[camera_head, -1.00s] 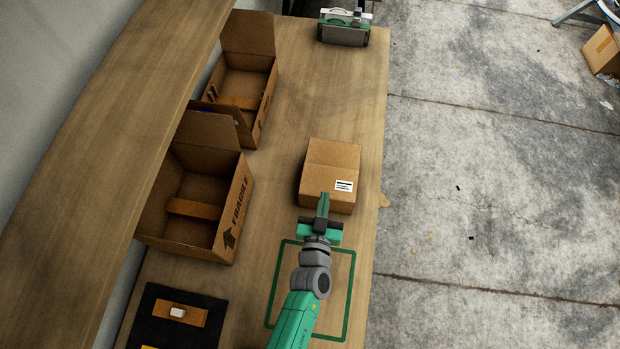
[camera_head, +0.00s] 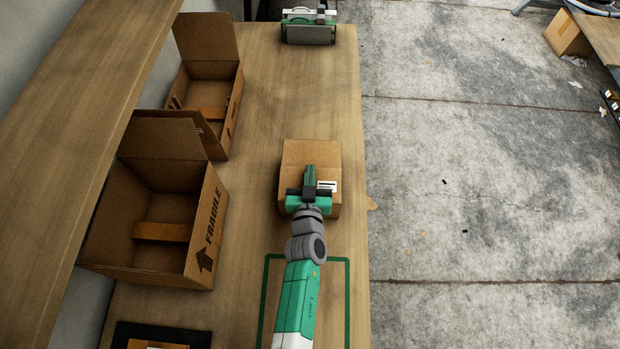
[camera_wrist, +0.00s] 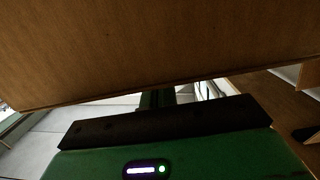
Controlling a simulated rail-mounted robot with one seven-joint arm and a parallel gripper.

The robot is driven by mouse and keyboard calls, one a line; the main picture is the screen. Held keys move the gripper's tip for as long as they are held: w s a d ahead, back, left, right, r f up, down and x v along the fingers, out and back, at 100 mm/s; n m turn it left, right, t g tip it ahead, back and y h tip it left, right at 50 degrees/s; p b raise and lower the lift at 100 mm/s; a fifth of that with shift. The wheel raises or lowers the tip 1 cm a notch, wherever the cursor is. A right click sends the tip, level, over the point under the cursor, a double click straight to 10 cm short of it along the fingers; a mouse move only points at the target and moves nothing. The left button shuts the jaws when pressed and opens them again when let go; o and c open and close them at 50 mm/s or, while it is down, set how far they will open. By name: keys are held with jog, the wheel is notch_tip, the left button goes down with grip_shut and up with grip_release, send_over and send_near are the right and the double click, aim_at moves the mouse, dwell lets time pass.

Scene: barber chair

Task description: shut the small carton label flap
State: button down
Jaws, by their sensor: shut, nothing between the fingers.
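The small closed-looking brown carton (camera_head: 312,153) stands on the wooden table near its right edge. A white label (camera_head: 327,186) with dark print shows on its near right part, partly beside my gripper. My gripper (camera_head: 309,172) is shut and empty, over the near part of the carton in the head view. In the wrist view, a brown cardboard panel (camera_wrist: 150,45) fills the top, its lower edge slanting up to the right. The gripper fingers (camera_wrist: 157,98) run behind that edge, so their tips are hidden. I cannot tell the label flap's angle or whether I touch it.
An open FRAGILE box (camera_head: 203,240) and another open box (camera_head: 231,118) stand left of the carton. A green-and-grey device (camera_head: 308,30) is at the table's far end. A wooden shelf (camera_head: 75,120) overhangs the left.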

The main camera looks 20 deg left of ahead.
dwell(0.3)
jog(key=shift+r+p, duration=0.15)
jog(key=shift+p, duration=0.5)
jog(key=shift+w+g+p, duration=0.1)
jog(key=shift+g+p, duration=0.2)
jog(key=shift+p, duration=0.5)
jog(key=shift+w+f+p, duration=0.1)
jog(key=shift+f+p, duration=0.1)
jog(key=shift+p, duration=0.15)
jog(key=shift+a+f+b, duration=0.1)
jog(key=shift+f+b, duration=0.35)
jog(key=shift+f, duration=0.2)
jog(key=shift+r, duration=0.1)
